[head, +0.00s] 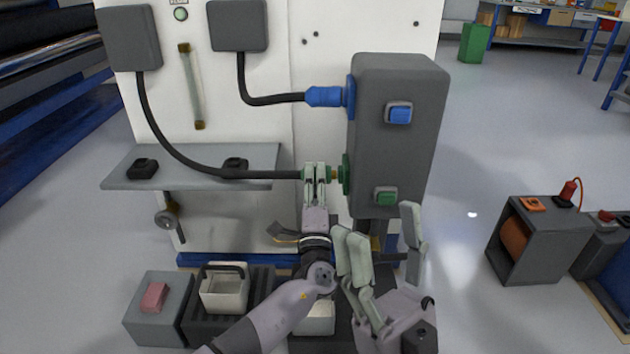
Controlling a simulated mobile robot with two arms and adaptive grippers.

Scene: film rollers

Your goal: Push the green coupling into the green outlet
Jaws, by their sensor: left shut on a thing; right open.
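The green coupling (332,174) is on the end of a black cable that comes from the left, and it lies level. My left gripper (316,172) is shut on it and hides its middle. The green outlet (346,174) is on the left side of the grey box (390,145), just right of the coupling. A short brass-coloured part shows between them; I cannot tell how deep it sits. My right gripper (382,240) is open and empty, below and in front of the box.
A blue coupling (322,96) is at the blue outlet above. The box front has a blue button (398,113) and a green button (387,196). A grey shelf (190,172) is at left. Bins stand below; a grey case (537,240) stands at right.

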